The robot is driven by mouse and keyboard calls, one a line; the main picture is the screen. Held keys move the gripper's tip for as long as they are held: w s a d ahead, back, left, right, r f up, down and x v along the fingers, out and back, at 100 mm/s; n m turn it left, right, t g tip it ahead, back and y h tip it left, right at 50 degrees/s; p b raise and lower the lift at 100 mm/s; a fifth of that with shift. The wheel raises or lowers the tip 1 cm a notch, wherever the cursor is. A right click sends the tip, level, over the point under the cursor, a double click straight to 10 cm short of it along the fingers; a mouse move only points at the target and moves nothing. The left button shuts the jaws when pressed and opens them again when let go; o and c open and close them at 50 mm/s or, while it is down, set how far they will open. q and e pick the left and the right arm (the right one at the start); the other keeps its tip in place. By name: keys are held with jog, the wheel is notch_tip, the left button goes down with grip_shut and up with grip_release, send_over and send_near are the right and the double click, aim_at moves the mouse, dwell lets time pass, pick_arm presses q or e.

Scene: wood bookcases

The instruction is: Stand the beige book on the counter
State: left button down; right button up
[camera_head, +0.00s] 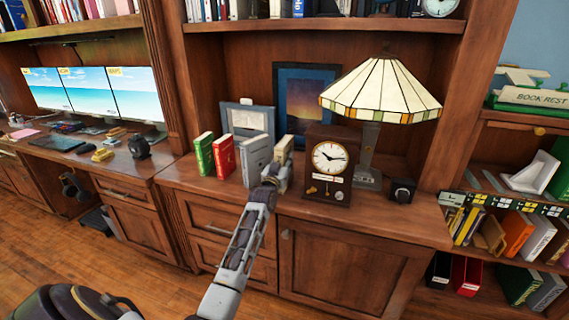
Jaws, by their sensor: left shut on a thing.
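The beige book (284,149) is upright at my left gripper (277,173), between a grey book and the wooden clock. My left gripper is shut on the beige book, low on its near side. The gripper and wrist hide the book's lower part, so I cannot tell whether its bottom edge touches the counter (322,212). My right gripper is not in view.
A green book (203,154), a red book (223,156) and the grey book (254,161) stand to the left. The clock (328,165) is close on the right, with a lamp (381,92) behind it. The front counter strip is mostly clear.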

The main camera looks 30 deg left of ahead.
pick_arm(q)
jog(key=shift+f, duration=0.15)
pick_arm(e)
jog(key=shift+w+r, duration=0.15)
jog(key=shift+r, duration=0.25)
pick_arm(q)
jog(key=shift+f, duration=0.1)
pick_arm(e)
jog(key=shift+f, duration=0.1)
pick_arm(q)
jog(key=c, duration=1.1)
grip_release()
jog(key=shift+f, duration=0.1)
jog(key=shift+s, duration=0.1)
jog(key=p+v, duration=0.1)
jog(key=v, duration=1)
jog(key=shift+s+p, duration=0.4)
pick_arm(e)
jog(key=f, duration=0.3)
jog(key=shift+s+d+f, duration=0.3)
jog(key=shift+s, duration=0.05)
